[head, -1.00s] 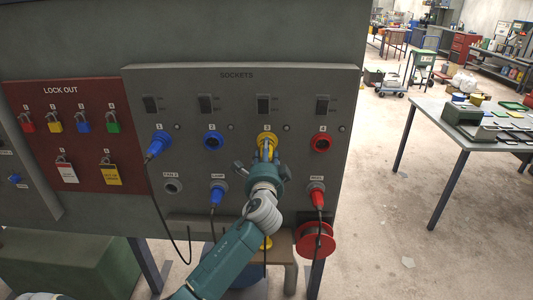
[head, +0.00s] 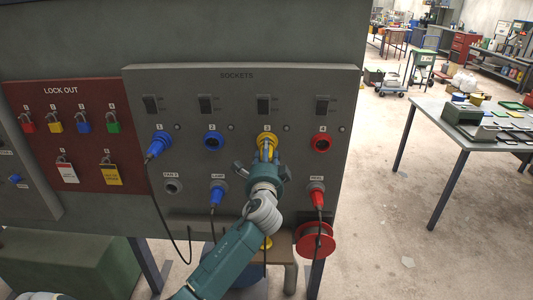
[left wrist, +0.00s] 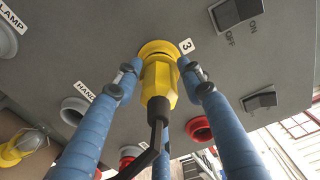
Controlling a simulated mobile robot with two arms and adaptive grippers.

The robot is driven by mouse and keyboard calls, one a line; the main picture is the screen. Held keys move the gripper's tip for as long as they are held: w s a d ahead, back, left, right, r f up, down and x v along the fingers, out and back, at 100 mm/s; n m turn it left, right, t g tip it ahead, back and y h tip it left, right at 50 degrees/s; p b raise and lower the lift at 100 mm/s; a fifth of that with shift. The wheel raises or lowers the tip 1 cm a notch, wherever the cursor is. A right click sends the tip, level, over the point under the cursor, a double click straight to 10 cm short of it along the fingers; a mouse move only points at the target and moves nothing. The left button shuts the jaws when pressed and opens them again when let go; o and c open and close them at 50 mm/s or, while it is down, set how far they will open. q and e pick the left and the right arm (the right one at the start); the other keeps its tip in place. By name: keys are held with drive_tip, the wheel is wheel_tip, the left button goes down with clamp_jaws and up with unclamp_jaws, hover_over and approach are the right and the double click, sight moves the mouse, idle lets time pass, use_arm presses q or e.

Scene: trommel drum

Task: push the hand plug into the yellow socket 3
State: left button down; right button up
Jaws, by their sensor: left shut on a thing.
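The yellow hand plug (left wrist: 158,82) is upright in the left wrist view, its black cable running down from it. Its top end meets the yellow ring of socket 3 (left wrist: 157,48), in line with it; I cannot tell how deep it sits. My left gripper (head: 265,158) is shut on the plug, with blue fingers either side of it in the left wrist view (left wrist: 160,80). In the head view, yellow socket 3 (head: 267,138) shows above the gripper, which hides most of the plug. My right gripper is not in view.
The grey socket panel (head: 240,100) has a blue plug (head: 157,147) at left, an empty blue socket (head: 213,141) and a red socket (head: 321,143) beside socket 3. Blue (head: 217,195) and red plugs (head: 317,196) sit below. A red reel (head: 315,240) hangs lower right.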

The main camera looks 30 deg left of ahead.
use_arm(q)
drive_tip(key=shift+w+a, duration=0.2)
drive_tip(key=shift+w, duration=0.15)
idle(0.3)
drive_tip(key=c, duration=1)
unclamp_jaws()
drive_tip(key=shift+s, duration=0.1)
drive_tip(key=v, duration=1.2)
